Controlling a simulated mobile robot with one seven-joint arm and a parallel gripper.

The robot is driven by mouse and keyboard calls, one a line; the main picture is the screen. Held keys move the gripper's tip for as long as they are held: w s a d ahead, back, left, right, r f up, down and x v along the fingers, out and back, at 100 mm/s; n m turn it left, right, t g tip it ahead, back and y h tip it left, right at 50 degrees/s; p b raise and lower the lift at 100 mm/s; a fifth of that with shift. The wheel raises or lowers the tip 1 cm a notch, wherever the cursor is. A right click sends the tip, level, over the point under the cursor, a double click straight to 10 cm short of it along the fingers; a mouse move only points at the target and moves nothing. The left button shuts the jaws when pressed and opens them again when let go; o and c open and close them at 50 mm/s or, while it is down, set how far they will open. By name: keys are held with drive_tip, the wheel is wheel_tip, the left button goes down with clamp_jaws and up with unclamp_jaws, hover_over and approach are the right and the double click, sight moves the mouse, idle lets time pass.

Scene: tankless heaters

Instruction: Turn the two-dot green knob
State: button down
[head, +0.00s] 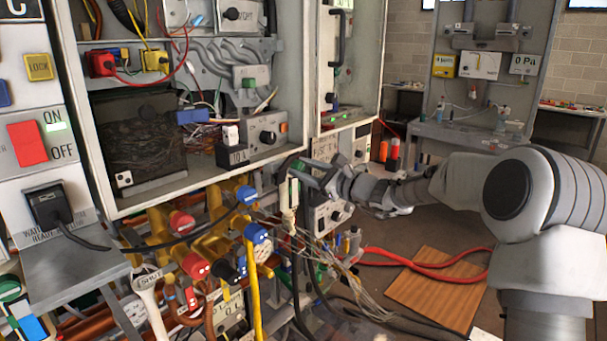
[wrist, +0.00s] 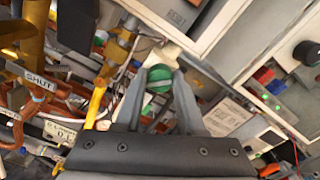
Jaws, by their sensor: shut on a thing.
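My gripper is shut on this knob, one finger on each side. I cannot make out any dots on it. In the head view my gripper (head: 300,172) reaches in from the right, just below the cabinet's lower edge, and the knob is mostly hidden by the fingers there.
Yellow pipes with blue knobs (head: 246,195) and red knobs (head: 196,266) lie left of my gripper. A grey cabinet (head: 190,180) hangs above. Loose wires (head: 335,275) hang below. A red hose (head: 420,262) and wooden board (head: 440,291) lie on the floor.

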drive_tip(key=c, duration=0.5)
unclamp_jaws()
drive_tip(key=v, duration=1.7)
drive_tip(key=shift+s+d, duration=0.2)
drive_tip(key=shift+f, duration=0.1)
